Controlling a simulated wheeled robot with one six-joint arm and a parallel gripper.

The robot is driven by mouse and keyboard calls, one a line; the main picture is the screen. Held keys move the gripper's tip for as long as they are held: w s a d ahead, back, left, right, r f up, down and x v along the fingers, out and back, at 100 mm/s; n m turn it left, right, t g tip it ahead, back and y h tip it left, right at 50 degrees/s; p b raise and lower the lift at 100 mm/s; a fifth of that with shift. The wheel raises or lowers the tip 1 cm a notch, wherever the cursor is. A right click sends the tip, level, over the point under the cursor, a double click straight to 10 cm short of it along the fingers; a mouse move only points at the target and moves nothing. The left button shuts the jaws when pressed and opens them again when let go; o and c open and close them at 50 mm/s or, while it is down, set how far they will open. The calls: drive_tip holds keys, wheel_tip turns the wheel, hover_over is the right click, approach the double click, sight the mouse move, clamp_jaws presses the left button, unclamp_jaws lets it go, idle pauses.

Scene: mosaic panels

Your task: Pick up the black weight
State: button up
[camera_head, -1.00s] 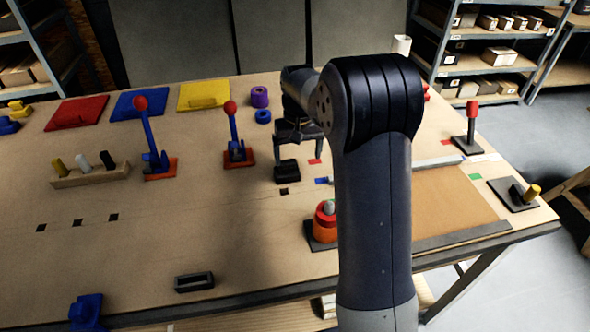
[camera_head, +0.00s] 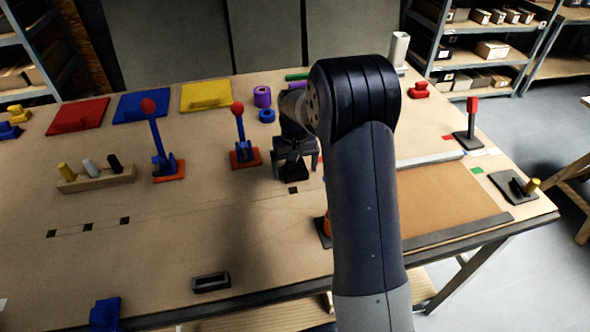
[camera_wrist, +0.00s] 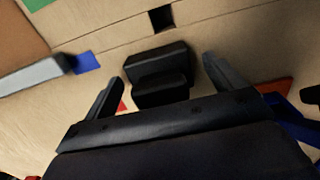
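The black weight (camera_head: 293,171) stands on the table below my wrist in the head view, partly hidden by my gripper. The wrist view shows the black weight (camera_wrist: 158,66) as a dark block with a smaller raised block on its near side. My gripper (camera_wrist: 162,76) is open, with one finger to the left and one to the right of the weight. Gaps of bare table show between the fingers and the weight. My gripper (camera_head: 294,163) is low over the weight in the head view; its fingertips are hard to make out there.
A red-knobbed blue lever (camera_head: 240,140) on an orange base stands left of my gripper. A blue ring (camera_head: 266,116) and a purple ring (camera_head: 262,97) lie behind. A grey bar (camera_head: 430,158) lies to the right. The table in front is mostly clear around a black slotted block (camera_head: 211,282).

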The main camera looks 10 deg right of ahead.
drive_tip(key=c, duration=1.7)
drive_tip(key=shift+r, duration=0.1)
